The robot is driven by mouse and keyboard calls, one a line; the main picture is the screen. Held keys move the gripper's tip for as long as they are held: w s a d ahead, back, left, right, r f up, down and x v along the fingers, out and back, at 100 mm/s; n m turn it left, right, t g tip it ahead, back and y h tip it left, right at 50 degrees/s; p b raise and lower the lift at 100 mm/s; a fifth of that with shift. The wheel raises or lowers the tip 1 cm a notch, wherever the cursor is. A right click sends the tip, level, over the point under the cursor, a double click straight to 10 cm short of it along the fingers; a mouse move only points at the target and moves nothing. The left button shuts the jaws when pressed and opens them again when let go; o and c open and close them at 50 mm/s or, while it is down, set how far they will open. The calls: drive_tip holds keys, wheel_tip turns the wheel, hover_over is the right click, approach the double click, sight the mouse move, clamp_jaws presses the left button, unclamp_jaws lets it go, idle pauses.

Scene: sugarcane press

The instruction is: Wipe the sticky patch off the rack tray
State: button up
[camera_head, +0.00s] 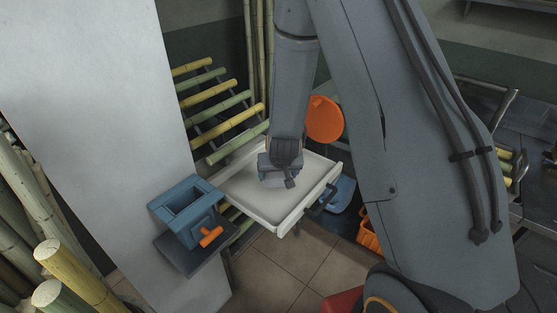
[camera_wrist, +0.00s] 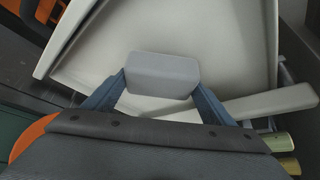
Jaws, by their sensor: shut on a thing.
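The rack tray (camera_head: 243,205) is a shallow cream tray with raised walls and a dark handle on its near right side. It also shows in the wrist view (camera_wrist: 230,45). My gripper (camera_head: 279,165) is over the tray's inside, towards its far part. In the wrist view my gripper (camera_wrist: 160,85) has its two blue fingers shut on a light grey block (camera_wrist: 162,72). The block is in front of the tray floor; I cannot tell whether it touches it. I cannot make out the sticky patch; my gripper and the block cover part of the floor.
Cane stalks (camera_head: 212,105) lie on a slanted rack behind the tray. A blue box (camera_head: 187,205) with an orange handle stands close left of the tray. A blue bin (camera_head: 343,192) and an orange crate (camera_head: 367,238) are to its right. Tiled floor (camera_head: 285,262) shows in front.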

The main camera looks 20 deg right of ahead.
drive_tip(key=shift+r+p, duration=2.1)
drive_tip(key=shift+r, duration=0.45)
